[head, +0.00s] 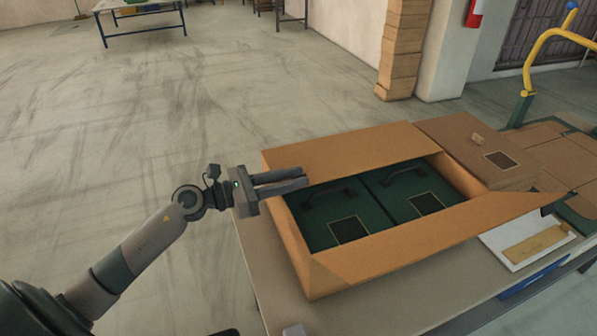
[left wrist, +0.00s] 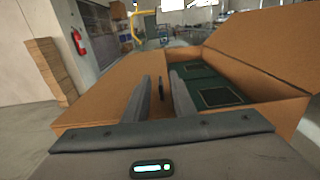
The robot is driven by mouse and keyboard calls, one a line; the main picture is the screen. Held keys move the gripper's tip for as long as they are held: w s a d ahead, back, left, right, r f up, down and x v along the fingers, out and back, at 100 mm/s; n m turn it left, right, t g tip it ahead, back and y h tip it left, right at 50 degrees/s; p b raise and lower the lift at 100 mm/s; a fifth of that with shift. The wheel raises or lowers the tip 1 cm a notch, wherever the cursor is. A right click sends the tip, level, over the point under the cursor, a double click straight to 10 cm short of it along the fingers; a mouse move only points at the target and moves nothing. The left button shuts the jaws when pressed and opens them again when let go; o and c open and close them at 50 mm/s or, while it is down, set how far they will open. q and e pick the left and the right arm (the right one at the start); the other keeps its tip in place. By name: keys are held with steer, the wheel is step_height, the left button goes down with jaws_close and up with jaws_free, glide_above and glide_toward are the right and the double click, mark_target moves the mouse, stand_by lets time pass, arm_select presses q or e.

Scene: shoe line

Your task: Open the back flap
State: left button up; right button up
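An open cardboard box (head: 292,239) stands on the table with two dark green boxes (head: 314,201) (head: 408,188) inside, each with a black handle. Its back flap (head: 340,149) lies outward along the far side, clear of the opening; it shows at left in the left wrist view (left wrist: 100,102). The front flap (head: 430,240) is also folded outward and rises at right in the wrist view (left wrist: 265,45). My left gripper (head: 306,178) is over the box's left end, close to the back flap's inner edge. Its fingers are apart, with nothing visibly held; contact is unclear.
A white tray (head: 515,240) lies on the table (head: 275,290). A yellow curved rail (head: 540,48) stands at back right.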

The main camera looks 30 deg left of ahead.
arm_select(q)
steer(key=shift+x, duration=0.85)
jaws_close()
stand_by(0.9)
